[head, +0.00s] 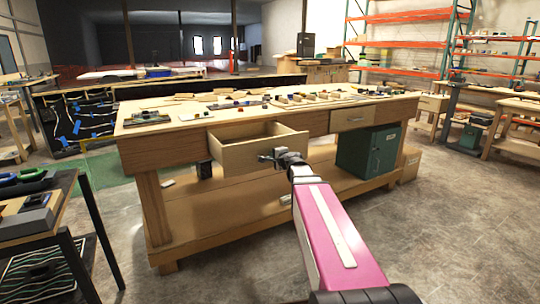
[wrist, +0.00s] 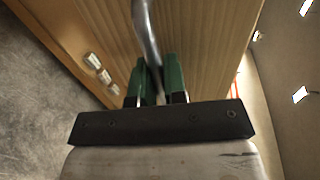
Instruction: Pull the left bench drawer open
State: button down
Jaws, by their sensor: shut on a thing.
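The left bench drawer (head: 236,156) stands pulled out from the wooden workbench (head: 140,158), with its open inside showing. No object is visible in the part of its inside that I see. My gripper (head: 268,156) is at the right part of the drawer's front, and my arm hides some of what lies below. In the wrist view, the green fingers of my gripper (wrist: 158,80) are closed around a curved metal handle (wrist: 146,28) in front of the wood-grained face. The handle is hard to make out in the head view.
The right drawer (head: 353,117) is shut. A dark green cabinet (head: 370,151) stands on the bench's lower shelf. Small parts and wood blocks lie on the benchtop. A dark side table (head: 62,205) stands at the left. The concrete floor (head: 450,240) at the right is clear.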

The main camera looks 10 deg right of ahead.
jog(key=shift+s+d, duration=0.15)
jog(key=shift+s, duration=0.25)
jog(key=c, duration=1.2)
grip_release()
jog(key=v, duration=1)
jog(key=shift+s, duration=0.4)
